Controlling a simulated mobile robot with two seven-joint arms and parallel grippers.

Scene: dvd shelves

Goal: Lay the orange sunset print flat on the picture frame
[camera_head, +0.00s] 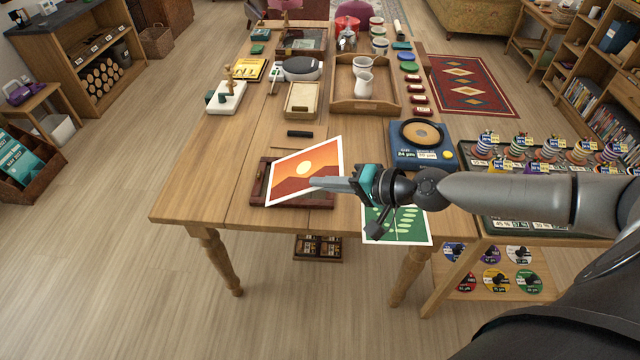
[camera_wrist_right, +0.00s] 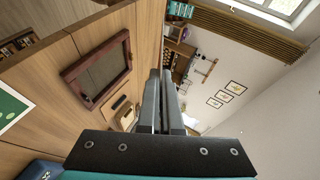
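The orange sunset print (camera_head: 304,172) is a white-bordered sheet with a pale sun. It hangs tilted over the picture frame (camera_head: 258,186) near the table's front edge and hides much of it. My right gripper (camera_head: 318,183) comes in from the right and is shut on the print's right side. In the right wrist view, the two fingers (camera_wrist_right: 163,100) are close together, and the print cannot be made out between them. That view shows the dark red-brown frame (camera_wrist_right: 75,72) lying on the table, with a dark inside and nothing on it. My left gripper is not in view.
A green leaf print (camera_head: 398,228) lies at the table's front edge, partly under my right arm. A small black block (camera_head: 300,134) lies behind the frame. A blue turntable (camera_head: 448,155) stands to the right. The table (camera_head: 205,185) is bare left of the frame.

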